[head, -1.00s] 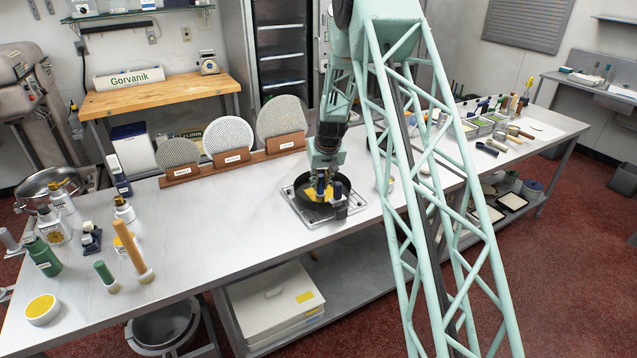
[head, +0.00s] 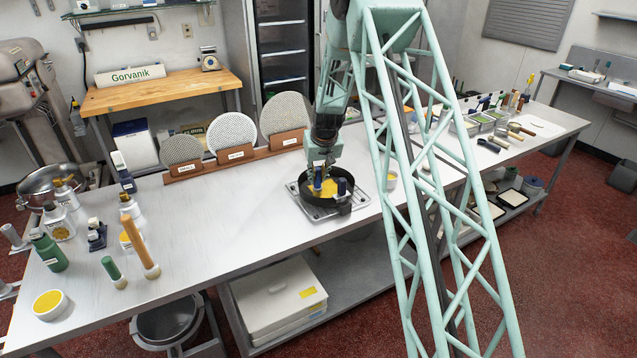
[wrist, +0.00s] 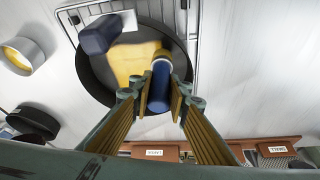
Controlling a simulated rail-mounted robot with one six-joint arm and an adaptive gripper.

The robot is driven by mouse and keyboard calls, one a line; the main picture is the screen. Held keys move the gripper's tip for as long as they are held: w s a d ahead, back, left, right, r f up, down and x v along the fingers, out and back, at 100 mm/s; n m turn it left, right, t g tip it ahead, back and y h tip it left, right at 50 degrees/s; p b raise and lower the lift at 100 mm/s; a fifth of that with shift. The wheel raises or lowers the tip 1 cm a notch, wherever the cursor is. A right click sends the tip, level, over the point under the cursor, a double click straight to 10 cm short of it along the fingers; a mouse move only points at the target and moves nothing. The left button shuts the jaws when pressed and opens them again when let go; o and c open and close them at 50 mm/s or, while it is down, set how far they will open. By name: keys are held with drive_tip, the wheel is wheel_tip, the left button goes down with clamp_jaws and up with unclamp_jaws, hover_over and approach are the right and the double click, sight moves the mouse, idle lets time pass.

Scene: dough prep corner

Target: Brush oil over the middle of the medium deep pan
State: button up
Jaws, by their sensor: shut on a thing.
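The black round pan (head: 307,197) sits on a wire rack (head: 314,213) on the steel table, and it fills the top of the wrist view (wrist: 95,80). A yellow oil patch (head: 331,187) covers part of its middle and shows in the wrist view (wrist: 130,62). My gripper (head: 319,172) is over the left part of the pan. It is shut on an upright brush with a blue handle (wrist: 160,88); its lower end is down at the yellow patch, and contact is hard to tell.
A small bowl with yellow content (wrist: 22,55) stands beside the pan. Labelled perforated discs in a wooden rack (head: 233,155) stand behind. The table between is clear.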

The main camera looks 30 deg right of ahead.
sight(318, 169)
drive_tip(key=shift+s+d+r, duration=0.15)
drive_tip(key=shift+s+r, duration=0.05)
drive_tip(key=shift+r, duration=0.4)
drive_tip(key=shift+w+r+p, duration=0.15)
drive_tip(key=shift+r+p, duration=0.15)
drive_tip(key=shift+r, duration=0.3)
drive_tip(key=shift+r+p, duration=0.35)
drive_tip(key=shift+r, duration=1.4)
drive_tip(key=shift+r, duration=0.1)
